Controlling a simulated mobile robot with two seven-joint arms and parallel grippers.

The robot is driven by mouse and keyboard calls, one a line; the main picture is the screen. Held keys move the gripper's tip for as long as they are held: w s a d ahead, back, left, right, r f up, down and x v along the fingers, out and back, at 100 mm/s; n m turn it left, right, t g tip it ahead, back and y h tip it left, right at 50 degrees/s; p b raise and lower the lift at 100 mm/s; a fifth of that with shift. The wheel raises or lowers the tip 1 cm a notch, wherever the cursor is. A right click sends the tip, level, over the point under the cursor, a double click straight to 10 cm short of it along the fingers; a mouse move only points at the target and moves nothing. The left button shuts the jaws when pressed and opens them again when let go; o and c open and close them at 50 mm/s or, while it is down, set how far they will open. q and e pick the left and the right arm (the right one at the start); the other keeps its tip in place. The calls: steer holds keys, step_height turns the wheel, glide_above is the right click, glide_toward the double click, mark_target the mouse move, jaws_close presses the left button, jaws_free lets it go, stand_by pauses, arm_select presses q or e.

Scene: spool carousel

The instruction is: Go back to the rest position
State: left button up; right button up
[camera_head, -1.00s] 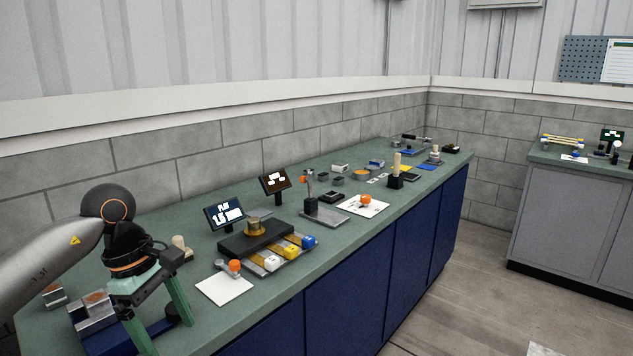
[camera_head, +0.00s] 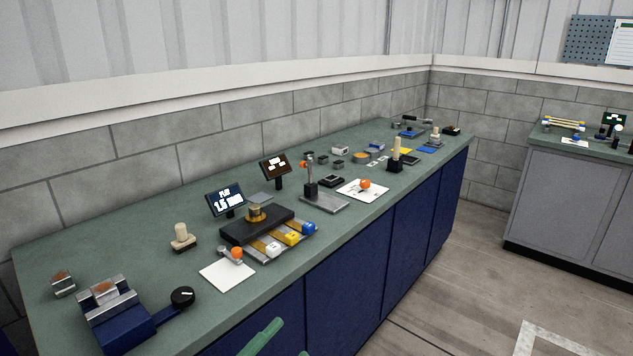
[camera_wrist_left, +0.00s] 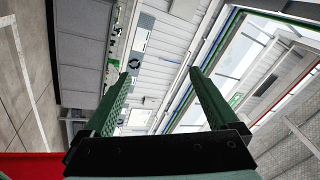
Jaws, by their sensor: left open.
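My left gripper shows at the bottom edge of the head view, where a green finger (camera_head: 263,337) sticks up in front of the bench. In the left wrist view my left gripper (camera_wrist_left: 163,75) is open, its two green fingers spread wide with nothing between them. It points away from the bench, toward the wall and windows. My right gripper is in neither view. On the bench (camera_head: 180,275) a dark block (camera_head: 240,231) carries a brass cylinder (camera_head: 256,213). White (camera_head: 273,250), yellow (camera_head: 292,238) and blue (camera_head: 309,228) pieces sit beside it.
A blue vise-like fixture (camera_head: 125,330) with a black knob (camera_head: 183,297) stands at the near left. A white card (camera_head: 227,276) lies near the front edge. A small screen (camera_head: 225,200) stands behind. Open floor lies right of the blue cabinets; a grey cabinet (camera_head: 565,208) stands beyond.

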arm_select(q)
steer(key=s+a+f+n+g+y, duration=0.1)
steer(key=s+a+f+n+y, duration=0.15)
steer(key=f+n, duration=0.2)
steer(key=s+a+f+n+y+p, duration=0.1)
steer(key=s+a+f+n+y, duration=0.1)
steer(key=a+f+n+y, duration=0.3)
steer(key=s+f+n+g+y, duration=0.1)
steer(key=s+f+n+y, duration=0.1)
steer(key=f+n, duration=0.3)
steer(key=s+a+f+n+g+y, duration=0.1)
steer(key=s+a+f+n+g, duration=0.1)
steer(key=s+f, duration=0.3)
steer(key=s+a+f+n+g+y, duration=0.1)
steer(key=s+f+n+g, duration=0.1)
steer(key=s+f, duration=0.3)
steer(key=shift+s+a+n+g, duration=0.35)
steer(key=shift+s+n, duration=0.1)
steer(key=shift+s, duration=0.3)
